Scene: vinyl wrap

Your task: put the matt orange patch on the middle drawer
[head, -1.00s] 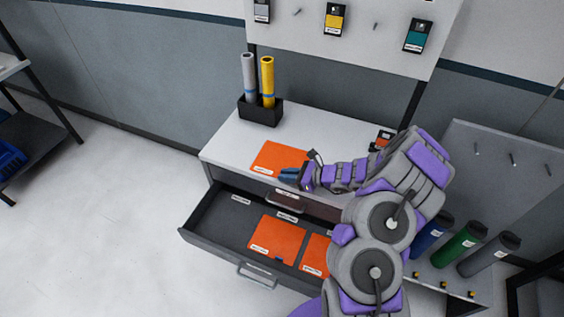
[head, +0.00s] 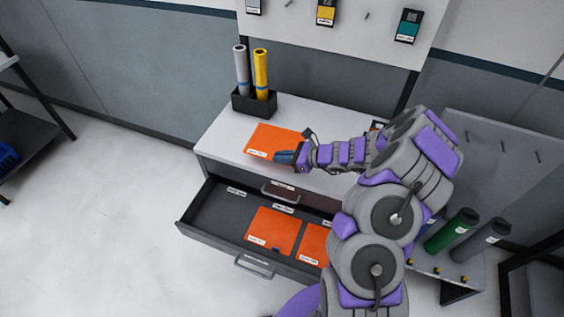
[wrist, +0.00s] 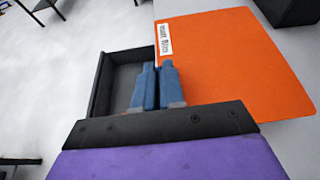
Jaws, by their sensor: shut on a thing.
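An orange patch (head: 272,139) with a white label shows over the cabinet's white top. In the wrist view the orange patch (wrist: 235,60) fills the upper right, with its label by the blue fingertips. My gripper (head: 283,157) is shut on the patch's near edge; it also shows in the wrist view (wrist: 158,68). The patch seems slightly raised, but the gap is hard to judge. Below, a dark drawer (head: 212,212) is pulled open and holds two more orange patches (head: 274,230), (head: 313,243). My arm hides the cabinet's right part.
A black holder (head: 254,103) with a grey and a yellow roll stands at the top's back left. Sample cards hang on the board (head: 330,40) behind. Green and grey cylinders (head: 452,230) stand at the right. The floor (head: 90,230) at left is clear.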

